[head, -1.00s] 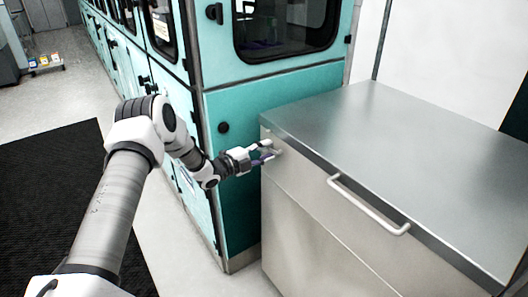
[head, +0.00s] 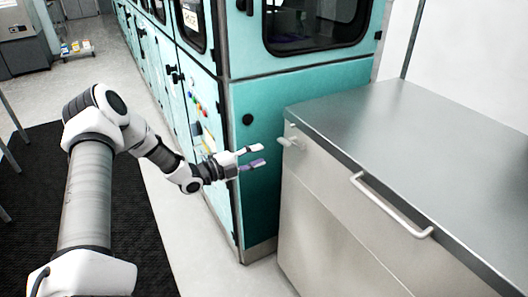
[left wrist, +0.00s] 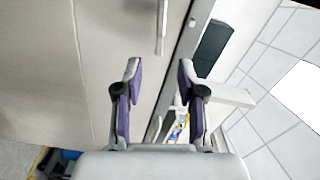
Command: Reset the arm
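My left gripper (head: 258,156) is open and empty in the head view. Its fingertips point right, toward the near-left upper corner of the steel cabinet (head: 330,197), with a gap to it. In the left wrist view the two purple-padded fingers (left wrist: 159,75) are apart with nothing between them, and the pale cabinet front (left wrist: 50,70) shows beyond. My left arm reaches in from the lower left of the head view. My right gripper is in neither view.
The steel cabinet has a long bar handle (head: 390,205) and a small latch (head: 291,138) at its left corner. A teal machine (head: 275,120) stands behind my gripper. Its side runs back to the left. A dark mat (head: 30,200) lies on the floor at left.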

